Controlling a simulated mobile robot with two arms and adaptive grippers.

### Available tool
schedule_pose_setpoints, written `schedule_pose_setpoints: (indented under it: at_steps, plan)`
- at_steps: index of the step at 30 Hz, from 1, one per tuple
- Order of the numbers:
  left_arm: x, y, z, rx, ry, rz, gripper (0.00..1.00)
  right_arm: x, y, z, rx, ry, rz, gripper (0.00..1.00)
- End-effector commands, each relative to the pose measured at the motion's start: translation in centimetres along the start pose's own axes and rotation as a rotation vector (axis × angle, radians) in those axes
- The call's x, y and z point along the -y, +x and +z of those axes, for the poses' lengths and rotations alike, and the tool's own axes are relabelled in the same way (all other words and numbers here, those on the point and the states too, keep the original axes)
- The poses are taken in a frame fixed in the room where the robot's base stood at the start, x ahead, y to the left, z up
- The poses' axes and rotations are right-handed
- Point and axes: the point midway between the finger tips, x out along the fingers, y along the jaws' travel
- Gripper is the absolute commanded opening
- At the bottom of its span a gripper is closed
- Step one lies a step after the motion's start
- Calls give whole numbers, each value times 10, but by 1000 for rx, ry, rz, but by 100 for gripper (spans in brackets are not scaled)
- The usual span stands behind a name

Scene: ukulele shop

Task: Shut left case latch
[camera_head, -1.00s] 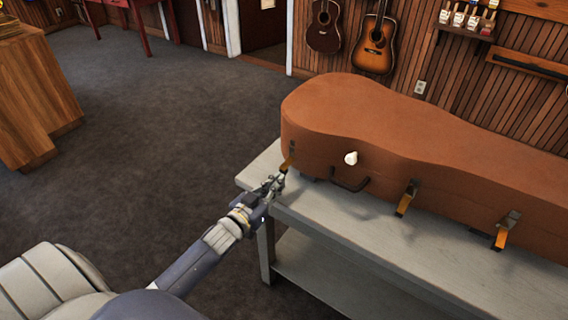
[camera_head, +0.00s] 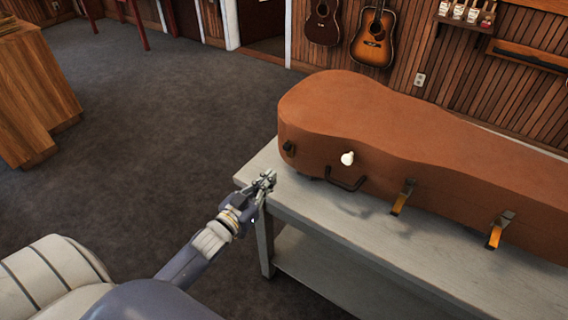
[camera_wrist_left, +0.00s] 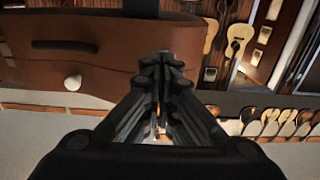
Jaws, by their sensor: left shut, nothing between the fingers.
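The brown instrument case (camera_head: 400,135) lies closed-lidded on the grey bench. Its left latch (camera_head: 289,148) lies flat and dark against the case side. The middle latch (camera_head: 402,197) and the right latch (camera_head: 499,230) hang out with their orange-brown tabs showing. My left gripper (camera_head: 267,180) is shut and empty, just left of and below the left latch, apart from it, by the bench's left end. In the left wrist view my left gripper (camera_wrist_left: 162,62) shows its fingers together in front of the case (camera_wrist_left: 105,45). My right gripper is not in view.
A white knob (camera_head: 347,158) and a dark handle (camera_head: 346,181) stick out from the case front. The grey bench (camera_head: 330,215) has a bare strip before the case. Open carpet lies to the left. Guitars (camera_head: 372,38) hang on the back wall.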

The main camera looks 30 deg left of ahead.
Motion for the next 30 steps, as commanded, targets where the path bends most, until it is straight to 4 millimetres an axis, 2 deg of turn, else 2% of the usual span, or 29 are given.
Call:
schedule_pose_setpoints:
  at_steps: [15, 30]
  plan:
    - [0, -40, -1, 0, -2, 0, 0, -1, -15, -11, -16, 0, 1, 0]
    - [0, -42, 0, -1, 0, 0, 0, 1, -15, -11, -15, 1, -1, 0]
